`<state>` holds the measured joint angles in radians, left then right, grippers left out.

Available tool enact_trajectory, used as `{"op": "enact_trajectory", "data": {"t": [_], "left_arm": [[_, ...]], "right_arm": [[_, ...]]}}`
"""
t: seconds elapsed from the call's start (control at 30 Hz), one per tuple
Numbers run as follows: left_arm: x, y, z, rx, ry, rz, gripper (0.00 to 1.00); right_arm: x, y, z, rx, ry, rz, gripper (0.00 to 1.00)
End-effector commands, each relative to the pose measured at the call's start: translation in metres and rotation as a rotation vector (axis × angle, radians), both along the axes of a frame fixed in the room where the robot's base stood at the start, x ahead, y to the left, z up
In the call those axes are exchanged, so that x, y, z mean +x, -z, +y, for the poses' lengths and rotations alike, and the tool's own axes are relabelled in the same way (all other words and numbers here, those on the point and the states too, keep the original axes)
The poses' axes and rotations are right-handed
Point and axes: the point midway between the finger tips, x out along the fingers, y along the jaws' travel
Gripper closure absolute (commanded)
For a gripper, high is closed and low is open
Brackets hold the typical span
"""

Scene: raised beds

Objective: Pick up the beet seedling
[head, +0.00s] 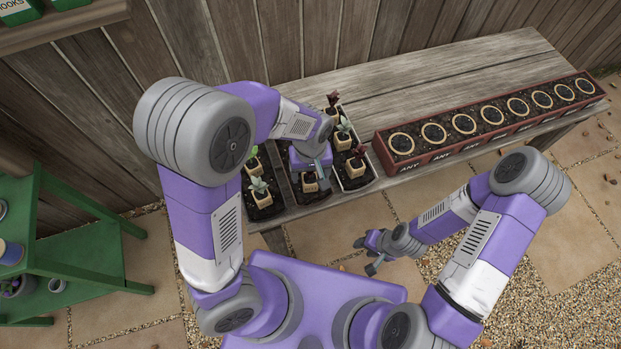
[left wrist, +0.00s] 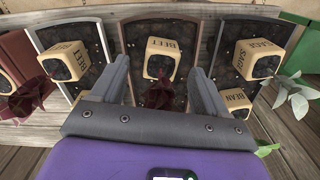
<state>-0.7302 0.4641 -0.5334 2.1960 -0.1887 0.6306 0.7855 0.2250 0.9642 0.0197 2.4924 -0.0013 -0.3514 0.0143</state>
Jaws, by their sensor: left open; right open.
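A beet seedling in a small tan pot labelled BEET (left wrist: 161,58) stands in the middle tray in the left wrist view. Its dark red leaves (left wrist: 160,93) lie between the fingers of my left gripper (left wrist: 157,75), which is open with one finger on each side. No contact with the pot is visible. In the head view my left gripper (head: 314,172) points down over the middle tray, partly hiding the pot (head: 310,184). A second pot labelled BEET (left wrist: 67,61) stands in the tray to the left. My right gripper (head: 368,250) is open and empty, in front of the bench.
Pots labelled SAGE (left wrist: 257,59) and BEAN (left wrist: 237,104) stand in the tray to the right in the wrist view. A long reddish planter (head: 440,158) with several round rings lies along the bench's right. The bench (head: 430,75) is bare behind it. A green shelf (head: 90,250) stands left.

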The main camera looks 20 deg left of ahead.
Motion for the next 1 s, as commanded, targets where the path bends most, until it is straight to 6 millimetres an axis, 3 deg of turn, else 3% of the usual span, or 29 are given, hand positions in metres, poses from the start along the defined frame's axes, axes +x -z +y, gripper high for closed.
{"op": "enact_trajectory", "data": {"t": [0.03,0.2,0.53,0.9,1.0], "left_arm": [[-0.001,0.012,0.002,0.002,-0.001,0.003,0.26],[-0.001,0.036,0.003,0.001,-0.002,0.003,0.26],[0.000,0.041,0.003,0.000,-0.001,0.001,0.26],[0.000,0.041,0.003,0.000,0.000,0.000,0.81],[0.000,0.041,0.003,0.000,0.000,0.000,0.82]], "right_arm": [[0.001,0.007,0.000,0.000,0.001,-0.002,0.57],[0.001,0.016,0.000,0.000,0.001,-0.002,0.57],[0.001,0.017,0.000,0.000,0.001,-0.002,0.57],[0.001,0.017,0.000,0.000,0.001,-0.002,0.57],[0.001,0.017,0.000,0.000,0.001,-0.002,0.57]]}}
